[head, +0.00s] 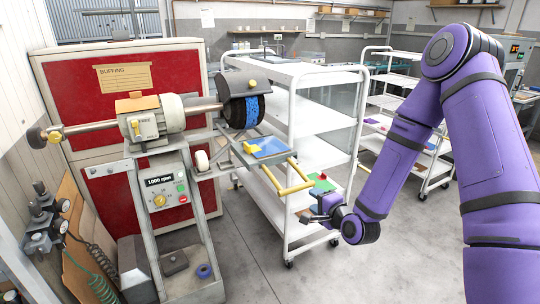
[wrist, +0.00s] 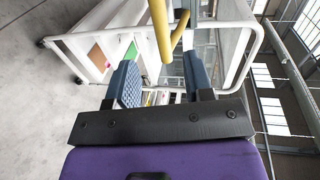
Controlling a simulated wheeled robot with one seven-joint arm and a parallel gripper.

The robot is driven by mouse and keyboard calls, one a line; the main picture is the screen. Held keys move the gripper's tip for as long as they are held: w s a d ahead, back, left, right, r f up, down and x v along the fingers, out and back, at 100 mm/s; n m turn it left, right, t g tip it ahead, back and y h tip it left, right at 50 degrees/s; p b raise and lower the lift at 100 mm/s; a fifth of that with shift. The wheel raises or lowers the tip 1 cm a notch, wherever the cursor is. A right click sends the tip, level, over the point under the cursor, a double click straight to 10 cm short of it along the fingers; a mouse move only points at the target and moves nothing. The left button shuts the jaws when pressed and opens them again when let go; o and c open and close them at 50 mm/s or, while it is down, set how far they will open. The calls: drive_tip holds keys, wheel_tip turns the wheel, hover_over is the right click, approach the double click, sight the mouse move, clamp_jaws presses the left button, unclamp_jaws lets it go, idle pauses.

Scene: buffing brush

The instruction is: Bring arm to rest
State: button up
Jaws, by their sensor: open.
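My purple arm comes in from the right in the head view and bends down at its elbow. My gripper (head: 316,208) is at the arm's lower end, in front of the white shelf cart (head: 312,160). In the wrist view my gripper (wrist: 158,80) is open, its two dark fingers apart, with nothing between their tips that I can see held. A yellow bar (wrist: 160,28) shows just beyond the fingers; I cannot tell the exact gap to it.
The buffing machine (head: 160,165) stands at left, with a blue brush wheel (head: 252,110) and a yellow-handled bracket (head: 290,186) sticking out toward my gripper. A red cabinet (head: 85,84) is behind it. A second white cart (head: 395,100) stands behind my arm. Grey floor (head: 400,260) is clear in front.

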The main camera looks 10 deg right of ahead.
drive_tip(key=s+d+r+n+g+h, duration=0.25)
drive_tip(key=s+r+n, duration=0.2)
drive_tip(key=r, duration=0.55)
drive_tip(key=s+d+r+n+g+h, duration=0.25)
drive_tip(key=r+n, duration=0.35)
drive_tip(key=r, duration=0.3)
drive_tip(key=s+r+n+g, duration=0.2)
drive_tip(key=s+r, duration=0.4)
drive_tip(key=s, duration=0.6)
drive_tip(key=s+r+n+g, duration=0.2)
drive_tip(key=s+r, duration=0.4)
drive_tip(key=s, duration=0.7)
drive_tip(key=shift+s+g, duration=0.15)
drive_tip(key=shift+g, duration=0.25)
